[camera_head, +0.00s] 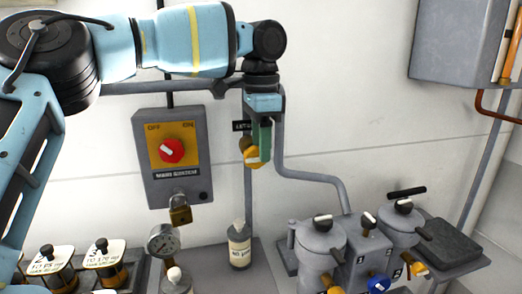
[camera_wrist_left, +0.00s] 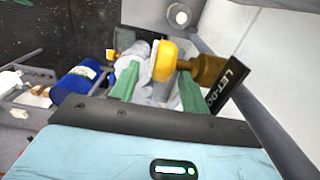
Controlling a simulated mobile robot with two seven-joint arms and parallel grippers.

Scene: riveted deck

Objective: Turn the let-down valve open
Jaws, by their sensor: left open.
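The let-down valve has a round yellow knob (camera_head: 251,158) with a pale pointer bar, on the wall pipe right of the switch box. In the left wrist view the yellow knob (camera_wrist_left: 166,62) sits on a brass body (camera_wrist_left: 208,69) beside a black label (camera_wrist_left: 228,86) reading "LET-DO". My left gripper (camera_head: 261,146) points down at the valve and partly covers its label in the head view. In the left wrist view its green fingers (camera_wrist_left: 158,80) are open, one on each side of the knob. I cannot tell whether they touch it. My right gripper is not in view.
A grey switch box (camera_head: 172,188) with a red knob and a padlock (camera_head: 180,212) hangs left of the valve. Below stand a gauge (camera_head: 163,242), a labelled bottle (camera_head: 239,247) and grey pots (camera_head: 320,245) with handles. A grey cabinet (camera_head: 455,45) is upper right.

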